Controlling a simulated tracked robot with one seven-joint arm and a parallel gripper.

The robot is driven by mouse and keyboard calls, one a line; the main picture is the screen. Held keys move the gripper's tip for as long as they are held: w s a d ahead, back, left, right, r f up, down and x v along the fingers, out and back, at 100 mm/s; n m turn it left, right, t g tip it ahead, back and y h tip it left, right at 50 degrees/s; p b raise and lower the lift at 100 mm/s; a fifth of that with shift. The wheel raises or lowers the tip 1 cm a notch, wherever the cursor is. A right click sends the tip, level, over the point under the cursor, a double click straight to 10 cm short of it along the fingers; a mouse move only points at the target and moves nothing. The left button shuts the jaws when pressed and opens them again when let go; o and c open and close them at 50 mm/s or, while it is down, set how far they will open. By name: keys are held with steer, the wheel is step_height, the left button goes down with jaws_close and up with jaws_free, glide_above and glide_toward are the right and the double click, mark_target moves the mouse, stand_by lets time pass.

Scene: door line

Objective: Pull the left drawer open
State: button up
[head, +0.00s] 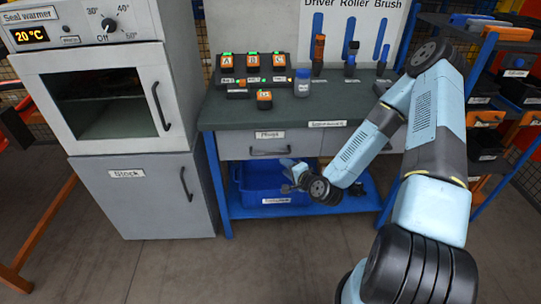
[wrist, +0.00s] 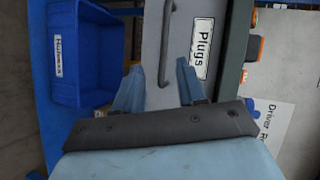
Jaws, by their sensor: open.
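The left drawer (head: 238,147) is a grey front labelled "Plugs" under the green-grey worktop, and it looks shut. Its dark bar handle (head: 270,153) runs along the front. My gripper (head: 287,176) is in front of the drawer, near the right end of the handle and a little below it in the head view. In the wrist view my gripper (wrist: 158,70) is open, with two blue fingers apart. One end of the handle (wrist: 167,40) appears between the fingertips there. I cannot tell whether they touch it.
A blue bin (head: 262,190) stands on the shelf below the drawer. Chargers (head: 250,65) and a bottle (head: 303,82) stand on the worktop. A grey seal warmer (head: 100,95) over a cabinet labelled "Stock" (head: 140,200) is at left. Floor in front is clear.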

mark_target(270, 154)
steer(key=m, duration=0.1)
steer(key=m+t, duration=0.1)
steer(key=f+m+t, duration=0.1)
steer(key=shift+s+a+h, duration=0.1)
steer(key=shift+s+h, duration=0.2)
steer(key=shift+h, duration=0.1)
steer(key=shift+m, duration=0.3)
steer(key=x, duration=1.3)
steer(key=shift+w+a+f, duration=0.1)
steer(key=shift+w+a, duration=0.05)
steer(key=shift+w, duration=0.15)
steer(key=shift+c, duration=0.4)
jaws_close()
